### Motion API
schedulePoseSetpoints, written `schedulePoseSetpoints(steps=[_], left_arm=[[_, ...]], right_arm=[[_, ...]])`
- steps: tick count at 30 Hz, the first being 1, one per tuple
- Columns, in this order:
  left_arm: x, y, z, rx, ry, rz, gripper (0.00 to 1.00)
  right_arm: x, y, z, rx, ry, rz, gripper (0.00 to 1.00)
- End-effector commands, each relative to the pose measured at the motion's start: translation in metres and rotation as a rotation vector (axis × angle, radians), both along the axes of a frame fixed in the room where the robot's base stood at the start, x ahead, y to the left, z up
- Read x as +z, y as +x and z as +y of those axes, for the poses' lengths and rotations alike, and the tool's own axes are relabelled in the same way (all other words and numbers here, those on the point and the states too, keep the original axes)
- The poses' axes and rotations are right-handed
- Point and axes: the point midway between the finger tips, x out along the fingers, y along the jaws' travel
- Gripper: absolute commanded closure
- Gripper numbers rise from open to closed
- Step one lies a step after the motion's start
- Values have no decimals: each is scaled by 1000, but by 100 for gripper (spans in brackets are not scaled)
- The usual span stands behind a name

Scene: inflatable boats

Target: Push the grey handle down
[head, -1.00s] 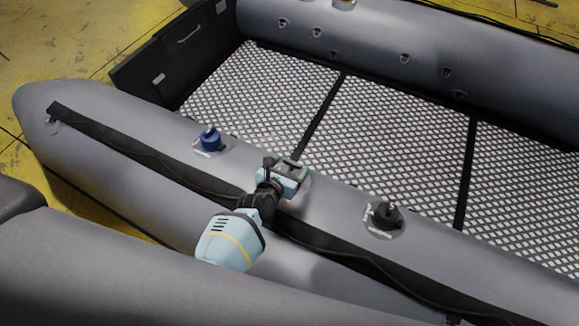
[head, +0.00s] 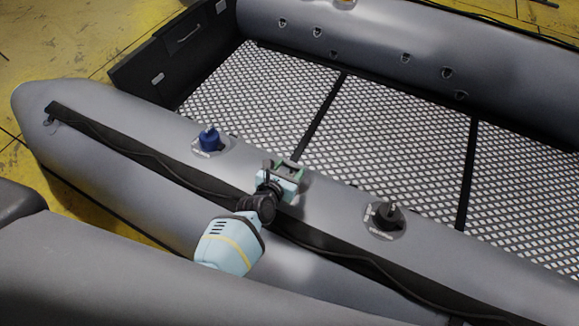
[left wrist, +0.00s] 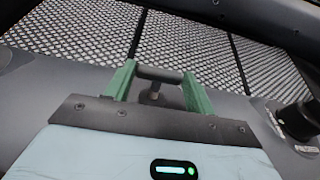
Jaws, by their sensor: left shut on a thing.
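The grey handle (left wrist: 160,74) is a short bar with a stem below its middle, on the near tube of the boat. In the left wrist view it lies crosswise between the two green fingers of my left gripper (left wrist: 159,82), one finger at each end. In the head view my left gripper (head: 285,166) is over the top of the near tube and hides most of the handle. The gripper is shut on the handle. My right gripper is not in view.
A blue valve (head: 210,139) stands on the near tube (head: 110,118) to the left, a black valve (head: 387,214) to the right. A black strap (head: 330,247) runs along the tube. The mesh floor (head: 400,130) beyond is clear.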

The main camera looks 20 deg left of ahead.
Motion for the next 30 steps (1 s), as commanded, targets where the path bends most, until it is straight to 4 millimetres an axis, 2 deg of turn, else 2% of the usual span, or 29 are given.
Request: schedulePoseSetpoints(steps=[1, 4, 16, 17, 18, 21, 30], left_arm=[[-12, -3, 0, 0, 0, 6, 87], [-19, -5, 0, 0, 0, 5, 87], [-21, -6, 1, -1, 2, 9, 87], [-22, -6, 1, -2, 2, 9, 42], [-22, -6, 1, -1, 2, 9, 36], [-21, -5, 1, -1, 2, 7, 24], [-18, -5, 1, 0, 1, 3, 24]], right_arm=[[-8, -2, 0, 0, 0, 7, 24], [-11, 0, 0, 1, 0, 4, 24], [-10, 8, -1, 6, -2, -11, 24], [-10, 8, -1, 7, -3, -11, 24], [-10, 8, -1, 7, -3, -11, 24], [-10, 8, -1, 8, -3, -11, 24], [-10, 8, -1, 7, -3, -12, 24]])
